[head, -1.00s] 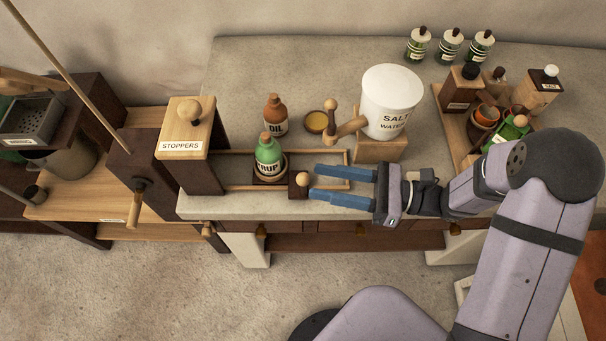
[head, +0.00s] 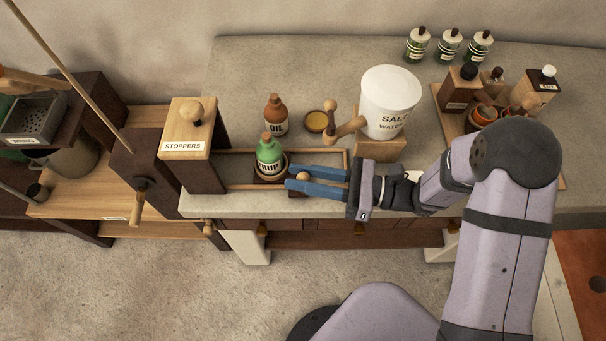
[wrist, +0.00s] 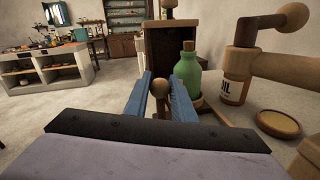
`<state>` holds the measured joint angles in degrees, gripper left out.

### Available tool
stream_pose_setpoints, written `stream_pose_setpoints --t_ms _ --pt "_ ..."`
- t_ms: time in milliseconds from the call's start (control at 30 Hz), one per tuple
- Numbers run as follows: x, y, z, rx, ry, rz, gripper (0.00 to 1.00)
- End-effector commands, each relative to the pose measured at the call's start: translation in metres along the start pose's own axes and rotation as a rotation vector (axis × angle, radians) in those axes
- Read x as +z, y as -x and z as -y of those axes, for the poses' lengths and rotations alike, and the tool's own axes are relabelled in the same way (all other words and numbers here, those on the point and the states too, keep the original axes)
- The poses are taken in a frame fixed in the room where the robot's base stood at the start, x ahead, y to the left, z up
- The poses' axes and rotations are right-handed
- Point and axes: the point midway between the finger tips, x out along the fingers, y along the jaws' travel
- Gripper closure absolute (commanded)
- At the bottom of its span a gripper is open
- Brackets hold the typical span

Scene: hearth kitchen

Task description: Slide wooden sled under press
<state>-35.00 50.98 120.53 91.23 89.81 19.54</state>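The fingers hide part of the sled's right end.
An orange OIL bottle (head: 275,115) and a small amber dish (head: 317,122) stand behind the track. A white SALT WATER pot (head: 390,101) on a wooden stand, with a wooden tap, is behind my gripper. The track between sled and press looks clear.

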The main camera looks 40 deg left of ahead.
Motion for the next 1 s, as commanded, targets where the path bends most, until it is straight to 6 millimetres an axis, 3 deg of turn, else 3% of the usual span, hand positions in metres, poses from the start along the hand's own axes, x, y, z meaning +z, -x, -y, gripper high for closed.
stream_pose_setpoints --t_ms 167,267,733,1000 --pt "0.0 -0.004 -0.001 0.002 0.0 0.0 1.0" --pt "0.0 -0.016 -0.004 0.005 0.0 0.0 1.0" --pt "-0.005 -0.117 -0.023 0.005 0.003 0.001 1.0" --pt "-0.004 -0.132 -0.026 0.0 0.001 0.002 1.0"
